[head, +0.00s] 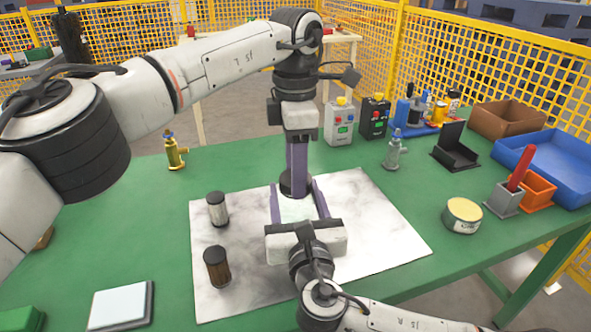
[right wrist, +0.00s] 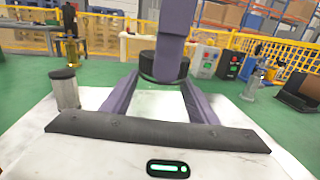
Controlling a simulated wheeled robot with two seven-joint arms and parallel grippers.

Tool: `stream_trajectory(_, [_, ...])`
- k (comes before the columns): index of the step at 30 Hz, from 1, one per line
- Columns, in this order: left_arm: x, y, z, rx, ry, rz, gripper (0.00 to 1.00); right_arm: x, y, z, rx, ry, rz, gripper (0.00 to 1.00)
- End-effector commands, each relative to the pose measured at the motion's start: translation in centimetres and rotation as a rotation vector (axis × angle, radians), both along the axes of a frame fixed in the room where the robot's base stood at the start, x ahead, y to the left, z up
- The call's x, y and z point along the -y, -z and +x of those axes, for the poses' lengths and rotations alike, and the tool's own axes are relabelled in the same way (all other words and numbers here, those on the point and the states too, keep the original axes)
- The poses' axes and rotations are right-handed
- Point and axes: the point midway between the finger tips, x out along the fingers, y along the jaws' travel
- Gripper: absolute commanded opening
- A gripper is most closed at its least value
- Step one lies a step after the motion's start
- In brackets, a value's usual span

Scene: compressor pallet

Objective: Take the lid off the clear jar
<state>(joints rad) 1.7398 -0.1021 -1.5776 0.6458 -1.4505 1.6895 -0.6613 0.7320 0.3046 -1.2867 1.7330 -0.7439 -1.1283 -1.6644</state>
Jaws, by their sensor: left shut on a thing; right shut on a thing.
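The clear jar (head: 297,211) stands on the pale marbled mat, between the purple fingers of my right gripper (head: 299,203), which is shut on it. The jar's see-through wall also shows faintly in the right wrist view (right wrist: 160,100). The dark round lid (head: 290,186) is at the top of the jar; it also shows in the right wrist view (right wrist: 165,68). My left gripper (head: 297,172) comes down from above and is shut on the lid. I cannot tell whether there is a gap between lid and jar.
A pale-filled jar (head: 217,209) and a brown-filled jar (head: 217,268), both dark-lidded, stand left on the mat (head: 372,228). A tin (head: 462,216) and a grey holder (head: 503,200) stand right. A brass fitting (head: 174,152) and a silver fitting (head: 394,152) stand behind.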

Motion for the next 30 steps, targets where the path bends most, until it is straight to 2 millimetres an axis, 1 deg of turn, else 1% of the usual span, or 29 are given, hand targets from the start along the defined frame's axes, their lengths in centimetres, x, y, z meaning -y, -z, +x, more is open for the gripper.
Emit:
stream_trajectory(3, [-0.02,-0.03,-0.04,-0.001,-0.264,0.002,0.2,0.11,0.09,0.06,-0.002,0.003,0.001,0.0])
stream_trajectory(30, [0.11,-0.16,-0.04,-0.002,-2.328,0.0,0.2,0.15,0.1,0.07,-0.002,0.004,-0.001,0.0])
